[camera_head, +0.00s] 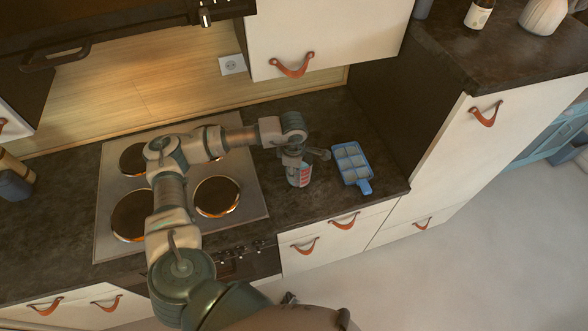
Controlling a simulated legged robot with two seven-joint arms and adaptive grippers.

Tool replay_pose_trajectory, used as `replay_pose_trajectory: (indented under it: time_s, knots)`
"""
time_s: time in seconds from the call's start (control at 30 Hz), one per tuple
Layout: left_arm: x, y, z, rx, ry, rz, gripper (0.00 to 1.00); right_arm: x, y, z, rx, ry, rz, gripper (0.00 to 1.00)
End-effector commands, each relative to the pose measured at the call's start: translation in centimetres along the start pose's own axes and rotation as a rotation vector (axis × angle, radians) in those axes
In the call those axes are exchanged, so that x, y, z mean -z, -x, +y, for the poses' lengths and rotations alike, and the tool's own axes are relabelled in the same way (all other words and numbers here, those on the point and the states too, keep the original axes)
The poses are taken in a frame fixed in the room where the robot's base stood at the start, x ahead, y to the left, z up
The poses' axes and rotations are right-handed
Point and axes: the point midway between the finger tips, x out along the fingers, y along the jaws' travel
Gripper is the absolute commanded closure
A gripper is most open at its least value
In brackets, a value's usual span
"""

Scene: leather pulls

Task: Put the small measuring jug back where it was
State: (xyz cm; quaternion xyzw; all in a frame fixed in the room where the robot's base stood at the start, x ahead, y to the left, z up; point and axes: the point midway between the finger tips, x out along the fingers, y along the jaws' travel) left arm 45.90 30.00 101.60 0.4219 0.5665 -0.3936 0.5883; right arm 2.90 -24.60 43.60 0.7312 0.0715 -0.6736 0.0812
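The small measuring jug (300,177), clear with red markings, stands on the dark counter between the stove and a blue tray. My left gripper (303,157) is right above and at the jug's top, and it partly hides the rim. One finger part sticks out to the right. At this size I cannot tell whether the fingers are closed on the jug or only around it. My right gripper does not show.
The stove (245,190) with several round burners is to the left, under my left arm. A wall cabinet (330,30) hangs above. A tall cabinet side (385,95) bounds the counter on the right.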

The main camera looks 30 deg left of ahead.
Motion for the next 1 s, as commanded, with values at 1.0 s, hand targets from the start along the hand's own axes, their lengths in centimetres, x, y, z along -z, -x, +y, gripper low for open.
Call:
replay_pose_trajectory:
  time_s: [1.0]
  knots:
    - [-0.1, 12.2, 0.0, 0.000, -0.002, 0.000, 0.65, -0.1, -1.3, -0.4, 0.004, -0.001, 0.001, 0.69]
